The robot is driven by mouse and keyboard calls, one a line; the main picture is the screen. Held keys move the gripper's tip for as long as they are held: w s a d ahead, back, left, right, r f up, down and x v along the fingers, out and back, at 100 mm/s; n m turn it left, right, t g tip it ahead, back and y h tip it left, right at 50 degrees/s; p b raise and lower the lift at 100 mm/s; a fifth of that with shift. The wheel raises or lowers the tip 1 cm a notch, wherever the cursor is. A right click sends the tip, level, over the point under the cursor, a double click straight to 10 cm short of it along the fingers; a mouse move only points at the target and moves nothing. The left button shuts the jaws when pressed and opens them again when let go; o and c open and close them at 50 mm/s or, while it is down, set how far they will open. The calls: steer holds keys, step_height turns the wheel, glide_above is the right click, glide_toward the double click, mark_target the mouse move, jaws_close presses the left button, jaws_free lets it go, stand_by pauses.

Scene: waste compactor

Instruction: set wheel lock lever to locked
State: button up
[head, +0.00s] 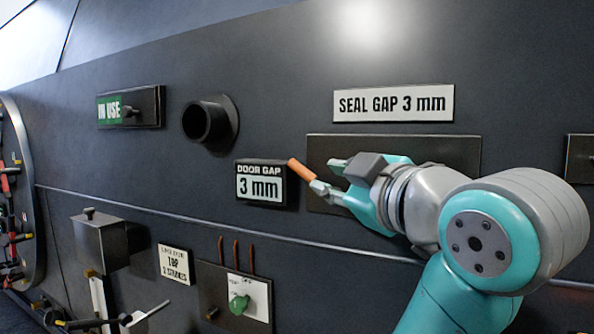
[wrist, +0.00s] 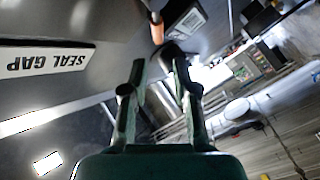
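An orange handle (head: 301,170) sticks out beside the DOOR GAP display on the dark panel; no label in view names it as the wheel lock lever. My gripper (head: 327,175) is just right of the handle, its fingers apart with nothing seen between them. In the head view the lower fingertip overlaps the handle's end; I cannot tell if they touch. In the wrist view the handle (wrist: 157,29) lies just beyond the fingertips of my open gripper (wrist: 155,62), roughly in line with the space between them. The handle's base is not clearly visible.
The DOOR GAP 3 mm display (head: 260,184) is close left of my gripper. A dark plate (head: 460,150) is behind my wrist, under the SEAL GAP sign (head: 393,103).

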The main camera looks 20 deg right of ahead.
mark_target(301, 173)
steer(key=w, duration=0.3)
steer(key=w+a, duration=0.1)
steer(key=w, duration=0.6)
steer(key=shift+a, duration=0.2)
steer(key=shift+f, duration=0.1)
jaws_close()
